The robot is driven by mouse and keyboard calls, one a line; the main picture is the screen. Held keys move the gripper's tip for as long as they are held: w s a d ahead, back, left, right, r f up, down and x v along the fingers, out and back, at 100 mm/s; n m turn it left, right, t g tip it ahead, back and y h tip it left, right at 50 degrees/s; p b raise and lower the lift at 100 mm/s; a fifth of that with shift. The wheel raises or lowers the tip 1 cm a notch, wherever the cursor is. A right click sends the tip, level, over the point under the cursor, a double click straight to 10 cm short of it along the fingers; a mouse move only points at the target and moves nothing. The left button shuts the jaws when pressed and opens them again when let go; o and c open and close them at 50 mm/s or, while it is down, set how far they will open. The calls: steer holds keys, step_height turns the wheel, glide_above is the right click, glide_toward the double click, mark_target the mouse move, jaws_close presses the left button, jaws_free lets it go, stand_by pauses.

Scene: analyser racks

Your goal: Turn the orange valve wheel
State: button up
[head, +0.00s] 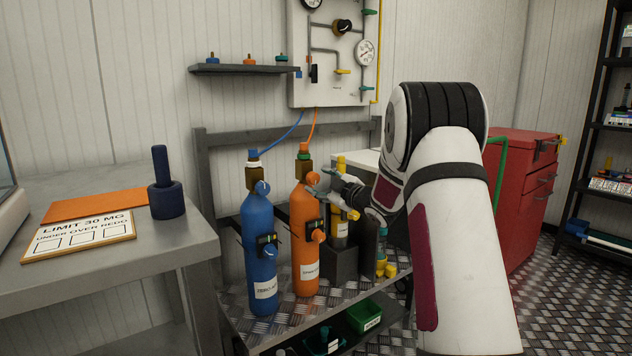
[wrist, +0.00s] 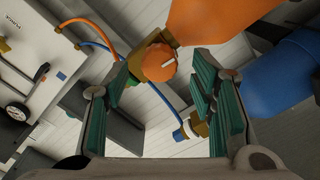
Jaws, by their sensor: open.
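The orange valve wheel (wrist: 158,63) shows in the wrist view as a round knob with a white mark, on a brass valve body at the neck of the orange cylinder (head: 305,250). My gripper (head: 316,187) is at the cylinder's neck, reaching in from the right. In the wrist view its green-padded fingers (wrist: 162,80) are open, with the wheel between and just beyond their tips. I see a gap on both sides of the wheel. Whether the wheel is within finger depth I cannot tell.
A blue cylinder (head: 260,250) with its own blue wheel (head: 262,187) stands close left of the orange one. Blue and orange hoses rise to a wall panel (head: 335,95). A grey table (head: 180,245) is at left.

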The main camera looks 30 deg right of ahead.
steer(key=s, duration=0.8)
steer(key=shift+s, duration=0.25)
steer(key=shift+d, duration=0.1)
